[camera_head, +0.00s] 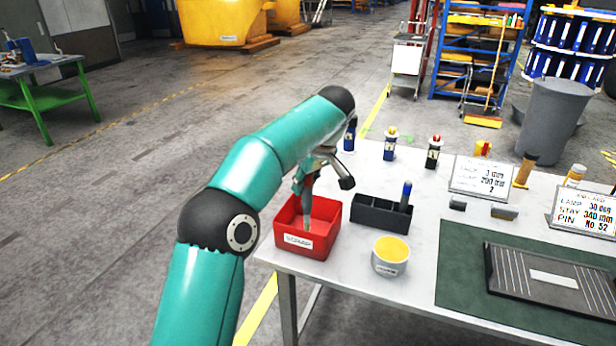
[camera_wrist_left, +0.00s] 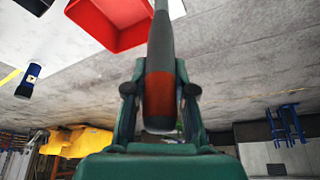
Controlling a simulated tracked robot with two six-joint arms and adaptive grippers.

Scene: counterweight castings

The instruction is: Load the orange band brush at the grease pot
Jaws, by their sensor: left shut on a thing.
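The orange band brush (camera_wrist_left: 160,60) has a dark grey handle with an orange-red band, seen in the left wrist view. My left gripper (camera_wrist_left: 160,98) is shut on it around the band. In the head view my left gripper (camera_head: 318,165) is over the red bin, and the brush (camera_head: 307,203) points down there. I cannot tell whether its tip is inside the bin or above it. The bristles are not clearly seen. The grease pot (camera_head: 389,268), a white tub with yellow grease, stands to the right of the bin, apart from the brush. My right gripper is not in view.
The red bin (camera_head: 303,243) with a white label stands at the table's left corner. A dark caddy (camera_head: 376,216) holding a blue-handled item stands behind the pot. Small bottles, signs and a green mat (camera_head: 462,290) with a dark tray lie to the right.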

